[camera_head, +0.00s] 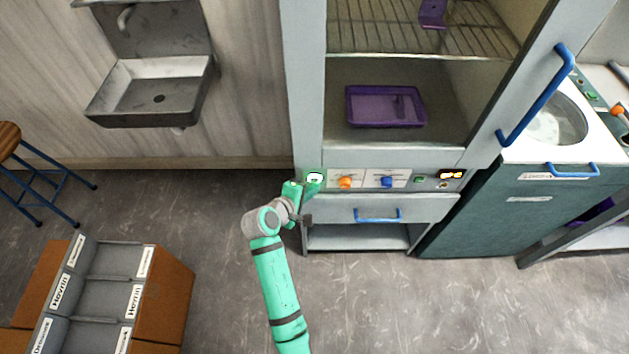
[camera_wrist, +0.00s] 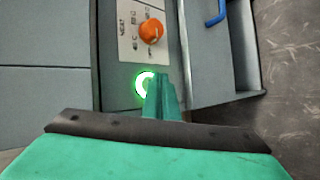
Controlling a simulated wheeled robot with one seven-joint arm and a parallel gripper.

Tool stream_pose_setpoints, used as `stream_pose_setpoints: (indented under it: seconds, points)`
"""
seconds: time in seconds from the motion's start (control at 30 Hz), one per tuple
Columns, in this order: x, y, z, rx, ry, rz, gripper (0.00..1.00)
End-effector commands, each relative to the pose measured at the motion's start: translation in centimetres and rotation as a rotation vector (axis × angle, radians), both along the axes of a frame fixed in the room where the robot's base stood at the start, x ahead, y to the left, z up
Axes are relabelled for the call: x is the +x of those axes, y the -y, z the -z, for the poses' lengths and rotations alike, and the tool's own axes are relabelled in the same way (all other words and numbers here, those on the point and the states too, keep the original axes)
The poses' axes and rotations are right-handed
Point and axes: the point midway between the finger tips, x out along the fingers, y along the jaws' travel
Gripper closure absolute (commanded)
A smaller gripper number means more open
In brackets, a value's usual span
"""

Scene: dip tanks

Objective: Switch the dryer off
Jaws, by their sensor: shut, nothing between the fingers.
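The dryer is the tall grey cabinet (camera_head: 305,80) in the head view, with its door swung open to the right. Its control strip runs below the chamber. A round button with a glowing green ring (camera_head: 315,178) sits at the strip's left end. The lit ring (camera_wrist: 140,84) also shows in the wrist view, partly hidden behind my fingers. My gripper (camera_head: 312,186) is shut and empty, with its tips at or just in front of the button. The fingertips (camera_wrist: 158,80) overlap the ring's right side; I cannot tell whether they touch it.
A drawer with a blue handle (camera_head: 378,215) is below. A purple tray (camera_head: 385,122) stands inside the chamber.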

Motion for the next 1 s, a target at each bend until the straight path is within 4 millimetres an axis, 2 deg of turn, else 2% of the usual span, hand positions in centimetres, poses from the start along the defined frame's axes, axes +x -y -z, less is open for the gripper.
stream_pose_setpoints:
  seconds: [1.0]
  points:
    - [1.0,-0.2,0.0,0.001,0.0,-0.003,1.0]
